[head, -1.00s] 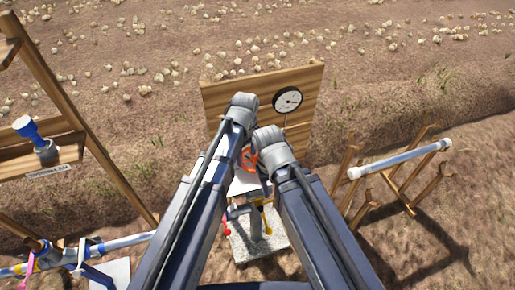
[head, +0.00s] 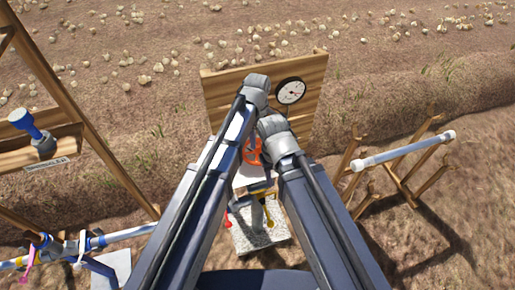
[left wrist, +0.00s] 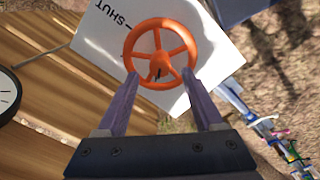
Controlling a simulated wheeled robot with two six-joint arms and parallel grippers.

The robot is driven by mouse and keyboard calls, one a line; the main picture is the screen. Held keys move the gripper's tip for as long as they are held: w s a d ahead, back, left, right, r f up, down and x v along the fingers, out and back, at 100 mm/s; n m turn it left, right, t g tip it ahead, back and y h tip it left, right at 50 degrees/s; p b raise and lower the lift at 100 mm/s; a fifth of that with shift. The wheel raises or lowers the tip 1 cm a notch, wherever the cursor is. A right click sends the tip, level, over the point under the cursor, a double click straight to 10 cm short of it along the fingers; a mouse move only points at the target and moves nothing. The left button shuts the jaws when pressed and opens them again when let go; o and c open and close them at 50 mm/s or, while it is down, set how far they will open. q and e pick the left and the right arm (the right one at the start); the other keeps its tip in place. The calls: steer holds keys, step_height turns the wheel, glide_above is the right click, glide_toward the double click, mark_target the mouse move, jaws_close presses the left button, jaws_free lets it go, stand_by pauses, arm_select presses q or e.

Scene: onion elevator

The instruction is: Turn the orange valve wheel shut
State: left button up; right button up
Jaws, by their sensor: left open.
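The orange valve wheel (left wrist: 160,57) shows whole in the left wrist view, a spoked ring in front of a white plate (left wrist: 95,32) marked SHUT. In the head view the wheel (head: 254,155) shows only partly between my two forearms. My left gripper (left wrist: 164,73) is open and empty. Its two purple-grey fingers point at the wheel, their tips near its lower rim on either side. I cannot tell whether they touch it. My right gripper is hidden below its arm in the head view.
A wooden board (head: 228,88) with a round gauge (head: 291,91) stands behind the wheel. Red and yellow handles sit over a pale block (head: 245,237) below. A wooden rack with a white pipe (head: 405,151) is at the right. A wooden frame (head: 75,110) with a blue-handled valve (head: 25,122) is at the left.

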mark_target(258, 144)
arm_select(q)
step_height(258, 144, down, 5)
steer(key=b, duration=0.4)
steer(key=shift+f, duration=0.2)
jaws_close()
stand_by(0.3)
